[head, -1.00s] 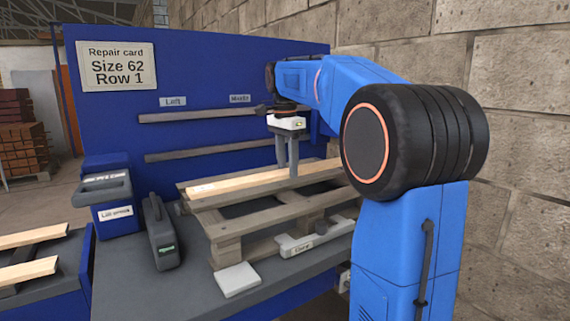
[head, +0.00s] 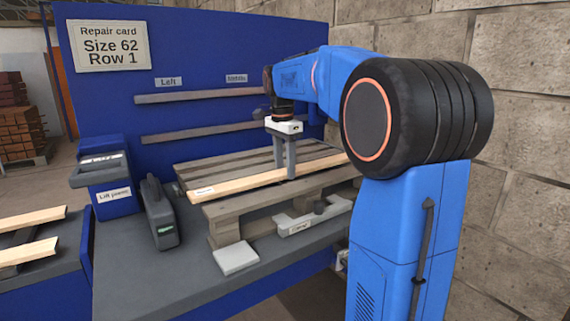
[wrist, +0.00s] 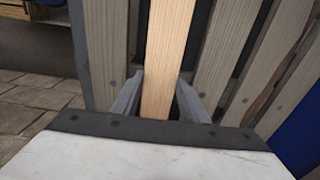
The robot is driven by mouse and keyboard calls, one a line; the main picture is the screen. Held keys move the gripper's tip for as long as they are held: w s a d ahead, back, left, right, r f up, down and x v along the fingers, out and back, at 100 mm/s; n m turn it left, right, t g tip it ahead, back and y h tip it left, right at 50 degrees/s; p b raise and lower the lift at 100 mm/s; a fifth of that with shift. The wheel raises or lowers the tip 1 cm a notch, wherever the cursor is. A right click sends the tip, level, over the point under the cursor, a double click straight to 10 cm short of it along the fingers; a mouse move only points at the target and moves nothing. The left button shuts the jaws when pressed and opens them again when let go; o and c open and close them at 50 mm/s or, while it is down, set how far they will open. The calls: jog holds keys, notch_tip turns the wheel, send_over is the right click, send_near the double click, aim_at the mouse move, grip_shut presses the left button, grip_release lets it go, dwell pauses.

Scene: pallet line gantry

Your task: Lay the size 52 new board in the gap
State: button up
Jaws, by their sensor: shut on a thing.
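My gripper (head: 287,172) is shut on a pale new board (head: 235,183), gripping it across its width. The board carries a small white label near its left end, too small to read. It lies lengthwise along the slats of the grey pallet (head: 230,212), between the front slat and those behind. I cannot tell whether it touches the pallet. The wrist view also shows the board (wrist: 168,50) between my two fingers, with grey slats on both sides. The gap is not clearly seen.
More pale boards (head: 28,252) lie on a stand at left. A lift-point box (head: 113,187), a dark grey case (head: 160,213), a white block (head: 236,259) and a pale clamp (head: 312,218) stand around the pallet. A blue panel (head: 200,60) rises behind; a block wall is at right.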

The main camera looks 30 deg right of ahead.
aim_at(282, 172)
jog(key=shift+f, duration=0.8)
dwell(0.5)
jog(key=o, duration=1.3)
jog(key=shift+o, duration=0.4)
jog(key=shift+f, duration=0.15)
jog(key=shift+s, duration=0.1)
notch_tip(282, 172, up, 18)
jog(key=a, duration=0.1)
jog(key=s+a+f+n+t, duration=0.1)
jog(key=s+a+f+n, duration=0.3)
jog(key=s+f, duration=0.6)
jog(key=s+a+f+n+t, duration=0.2)
jog(key=s+a+f+n, duration=0.3)
jog(key=s+f, duration=0.5)
jog(key=s+a+f+n+t, duration=0.1)
jog(key=s+a+f+n, duration=0.4)
jog(key=f, duration=0.8)
jog(key=s+n, duration=0.3)
jog(key=s, duration=0.2)
jog(key=shift+n+t+y, duration=0.3)
jog(key=shift+t, duration=0.1)
